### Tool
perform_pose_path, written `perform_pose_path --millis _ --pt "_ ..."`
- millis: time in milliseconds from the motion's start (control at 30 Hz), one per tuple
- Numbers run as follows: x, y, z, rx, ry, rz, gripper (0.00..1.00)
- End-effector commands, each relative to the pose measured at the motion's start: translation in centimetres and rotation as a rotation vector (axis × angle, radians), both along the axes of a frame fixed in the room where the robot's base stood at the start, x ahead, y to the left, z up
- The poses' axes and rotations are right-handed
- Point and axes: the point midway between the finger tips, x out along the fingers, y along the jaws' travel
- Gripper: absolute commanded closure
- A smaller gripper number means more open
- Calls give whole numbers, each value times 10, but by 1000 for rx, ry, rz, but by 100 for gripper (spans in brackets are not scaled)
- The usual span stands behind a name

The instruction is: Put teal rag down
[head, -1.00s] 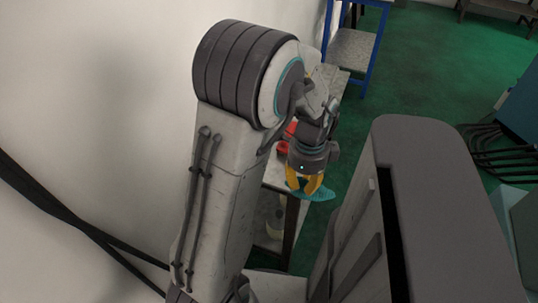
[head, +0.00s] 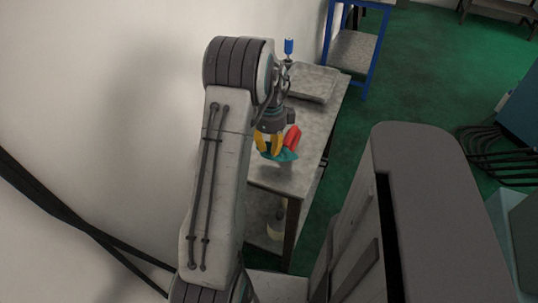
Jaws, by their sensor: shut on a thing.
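The teal rag (head: 284,155) hangs from my gripper (head: 269,146) in the head view. The yellow fingers are shut on it, above the near part of a grey table (head: 288,180). The rag looks a little above the tabletop; I cannot tell whether its lower edge touches. A red object (head: 293,138) shows just behind and to the right of the fingers. Part of it is hidden by the gripper and rag.
A grey flat tray or plate (head: 311,83) lies on the table's far part, with a blue-handled tool (head: 288,47) beyond its left side. A blue-framed stand (head: 352,50) is behind. A white wall bounds the left.

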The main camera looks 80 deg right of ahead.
Motion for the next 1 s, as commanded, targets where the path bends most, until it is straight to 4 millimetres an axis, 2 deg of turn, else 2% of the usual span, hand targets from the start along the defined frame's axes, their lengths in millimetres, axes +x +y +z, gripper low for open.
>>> perform_pose_path --millis 233,400,700,967,1000 --pt "0 0 -12 -1 0 0 100" --pt "-1 1 -39 3 0 0 100" --pt "5 -5 -53 3 0 2 100" --pt "5 -5 -55 4 0 3 100" --pt "5 -4 -55 4 0 3 71"
